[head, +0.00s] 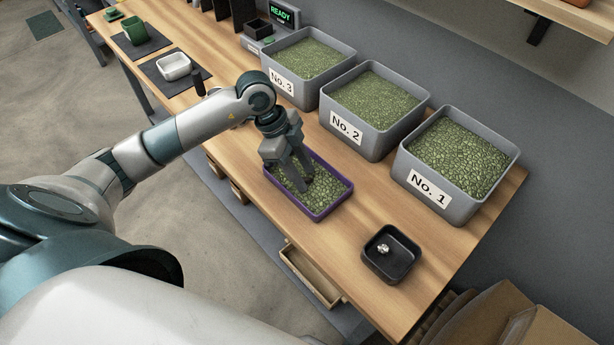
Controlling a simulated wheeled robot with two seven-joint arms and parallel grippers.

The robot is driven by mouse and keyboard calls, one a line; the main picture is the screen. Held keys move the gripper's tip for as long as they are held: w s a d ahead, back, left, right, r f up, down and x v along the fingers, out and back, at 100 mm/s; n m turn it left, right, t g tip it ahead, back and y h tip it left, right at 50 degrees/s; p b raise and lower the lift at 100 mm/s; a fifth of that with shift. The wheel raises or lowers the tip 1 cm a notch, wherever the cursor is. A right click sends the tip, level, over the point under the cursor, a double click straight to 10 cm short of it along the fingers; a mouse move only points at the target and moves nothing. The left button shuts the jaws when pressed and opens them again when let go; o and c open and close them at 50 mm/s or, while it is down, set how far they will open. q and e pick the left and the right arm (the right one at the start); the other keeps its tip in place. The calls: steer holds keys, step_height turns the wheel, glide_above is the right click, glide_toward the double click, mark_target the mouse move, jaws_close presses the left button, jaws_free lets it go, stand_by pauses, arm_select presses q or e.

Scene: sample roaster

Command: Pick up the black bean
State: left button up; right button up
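A purple-rimmed tray (325,212) of green beans lies on the wooden bench. My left gripper (304,184) points down into this tray, its fingertips at or just above the beans. The fingers look close together, but at this size I cannot tell whether they are open or shut, or whether anything is between them. I cannot make out a black bean; the gripper covers part of the tray. My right gripper is not in view.
Grey bins of green beans labelled No. 3 (281,82), No. 2 (346,127) and No. 1 (428,187) stand behind the tray. A small black dish (398,271) with a small shiny thing (384,248) sits to the right. A drawer (311,276) stands open below the bench.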

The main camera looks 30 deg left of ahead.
arm_select(q)
steer(key=shift+f, duration=0.1)
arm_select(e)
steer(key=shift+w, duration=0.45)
arm_select(q)
jaws_close()
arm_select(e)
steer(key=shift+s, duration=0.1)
